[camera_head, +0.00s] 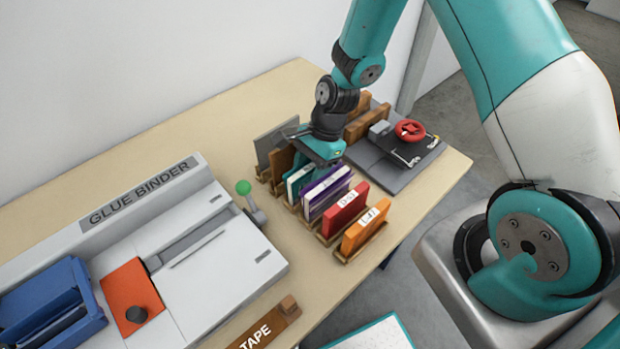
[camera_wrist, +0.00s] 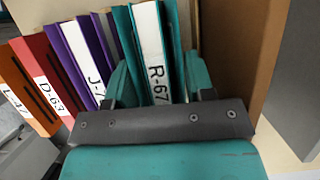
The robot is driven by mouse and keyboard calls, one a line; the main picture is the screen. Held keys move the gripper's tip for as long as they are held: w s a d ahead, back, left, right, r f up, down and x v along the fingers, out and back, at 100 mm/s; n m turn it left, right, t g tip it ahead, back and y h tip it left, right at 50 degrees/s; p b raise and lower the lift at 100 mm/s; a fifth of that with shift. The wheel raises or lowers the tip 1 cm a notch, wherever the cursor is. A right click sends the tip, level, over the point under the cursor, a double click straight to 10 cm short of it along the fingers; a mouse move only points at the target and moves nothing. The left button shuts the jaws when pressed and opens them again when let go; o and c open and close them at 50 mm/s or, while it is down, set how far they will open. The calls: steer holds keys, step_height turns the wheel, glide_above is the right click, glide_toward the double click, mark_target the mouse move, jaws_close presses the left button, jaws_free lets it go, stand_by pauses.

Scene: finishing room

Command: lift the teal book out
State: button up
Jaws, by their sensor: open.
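The teal book (camera_wrist: 151,42), with a white spine label reading R-67, stands upright in a row of books in the wrist view. My gripper (camera_wrist: 159,80) is open, with one teal finger on each side of this book's spine. I cannot tell whether the fingers touch it. In the head view the teal book (camera_head: 297,178) shows partly below my gripper (camera_head: 318,158), which hides the rest of it. A purple book (camera_head: 326,188) stands beside it, then a red book (camera_head: 345,208) and an orange book (camera_head: 365,228).
A brown panel (camera_wrist: 238,50) and a grey panel (camera_head: 272,138) stand on the other side of the teal book. A glue binder (camera_head: 195,262) lies to the left on the table. A grey press with a red handwheel (camera_head: 410,130) is at the right. Bare table (camera_head: 215,122) lies behind.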

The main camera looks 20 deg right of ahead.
steer(key=shift+f, duration=0.15)
steer(key=shift+c, duration=0.5)
jaws_close()
